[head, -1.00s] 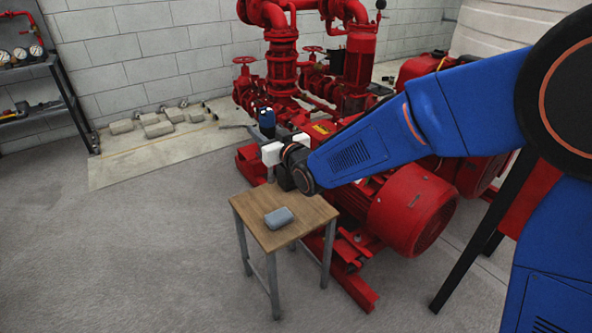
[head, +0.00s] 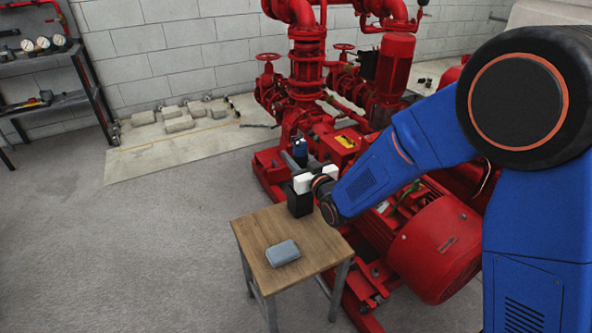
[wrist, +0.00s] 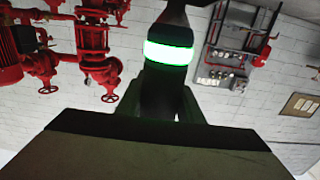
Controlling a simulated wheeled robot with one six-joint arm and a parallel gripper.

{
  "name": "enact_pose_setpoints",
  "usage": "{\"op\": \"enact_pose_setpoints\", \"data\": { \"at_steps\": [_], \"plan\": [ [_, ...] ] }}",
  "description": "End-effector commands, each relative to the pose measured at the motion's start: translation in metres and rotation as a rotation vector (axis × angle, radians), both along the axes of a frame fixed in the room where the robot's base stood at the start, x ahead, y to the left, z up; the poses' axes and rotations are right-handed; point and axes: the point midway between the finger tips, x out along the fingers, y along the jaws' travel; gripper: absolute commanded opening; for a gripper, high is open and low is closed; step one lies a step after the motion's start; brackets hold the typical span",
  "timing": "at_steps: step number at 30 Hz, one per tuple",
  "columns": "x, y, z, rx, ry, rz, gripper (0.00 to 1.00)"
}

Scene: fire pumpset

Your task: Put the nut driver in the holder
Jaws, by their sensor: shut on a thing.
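My gripper (wrist: 160,98) is shut on the nut driver (wrist: 168,53), which shows in the wrist view as a dark tool with a bright green band between the fingers. Its far end runs out of the top of that picture.
The red pumpset (head: 430,245) stands close behind and right of the table. A shelf with gauges (head: 45,80) is at the far left. The floor left of the table is clear.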

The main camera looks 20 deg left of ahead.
Motion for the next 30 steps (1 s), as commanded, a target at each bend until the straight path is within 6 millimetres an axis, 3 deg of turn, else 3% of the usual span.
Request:
{"op": "enact_pose_setpoints", "data": {
  "at_steps": [5, 15, 26, 27, 29, 30],
  "plan": [
    [0.000, 0.000, -0.008, 0.002, -0.001, 0.000, 0.06],
    [0.000, 0.000, -0.042, 0.001, -0.001, 0.000, 0.06],
    [0.000, 0.000, -0.044, 0.002, -0.001, 0.000, 0.06],
    [0.000, 0.000, -0.045, 0.000, 0.000, 0.000, 0.40],
    [0.000, 0.000, -0.045, 0.000, 0.000, 0.000, 0.52],
    [0.000, 0.000, -0.045, 0.000, 0.000, 0.000, 0.52]
  ]
}}
